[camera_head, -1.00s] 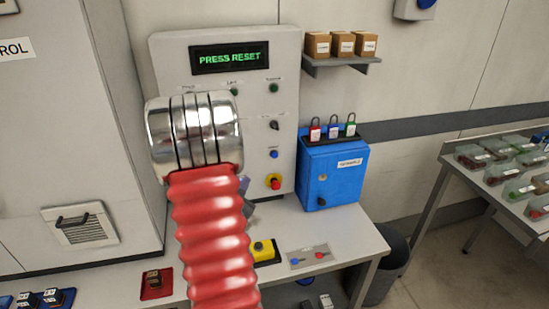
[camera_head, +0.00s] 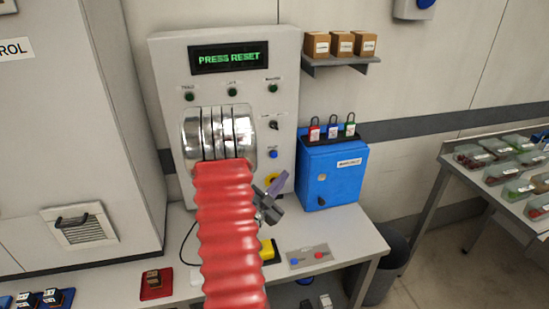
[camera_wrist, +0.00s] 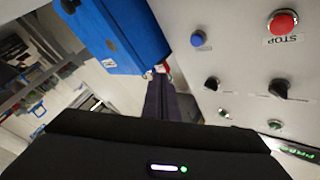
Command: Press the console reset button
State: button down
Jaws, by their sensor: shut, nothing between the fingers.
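The grey console (camera_head: 172,65) stands at the back of the bench, its display (camera_head: 229,57) reading "PRESS RESET". A small blue button (camera_head: 273,154) sits on its right side; its label is too small to read. It also shows in the wrist view (camera_wrist: 198,39), apart from my fingers. My gripper (camera_head: 277,185) is shut and empty, below the blue button in the head view. Its dark fingers (camera_wrist: 158,98) show in the wrist view.
A blue lockbox (camera_head: 332,178) with several padlocks on top stands right of the console. A yellow button box (camera_head: 268,250) and a small plate (camera_head: 308,256) lie on the bench (camera_head: 350,233). Knobs (camera_wrist: 279,88) sit on the panel. A shelf (camera_head: 342,66) holds boxes.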

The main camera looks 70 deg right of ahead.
jog(key=w+d, duration=0.4)
jog(key=d, duration=0.3)
jog(key=shift+w+d, duration=0.15)
jog(key=shift+w, duration=0.05)
jog(key=shift+d, duration=0.1)
dwell(2.1)
jog(key=shift+w+d, duration=0.25)
jog(key=shift+w, duration=0.05)
jog(key=shift+w+d, duration=0.2)
jog(key=shift+d, duration=0.15)
dwell(1.0)
jog(key=shift+s+a, duration=0.1)
jog(key=shift+a, duration=0.05)
jog(key=shift+s+a, duration=0.3)
jog(key=shift+a, duration=0.25)
jog(key=shift+s+a, duration=0.1)
jog(key=shift+a, duration=0.05)
dwell(0.3)
jog(key=shift+s+a, duration=0.4)
jog(key=shift+a, duration=0.3)
jog(key=shift+s+a, duration=0.4)
jog(key=shift+a, duration=0.25)
jog(key=shift+s+a, duration=0.4)
jog(key=shift+a, duration=0.3)
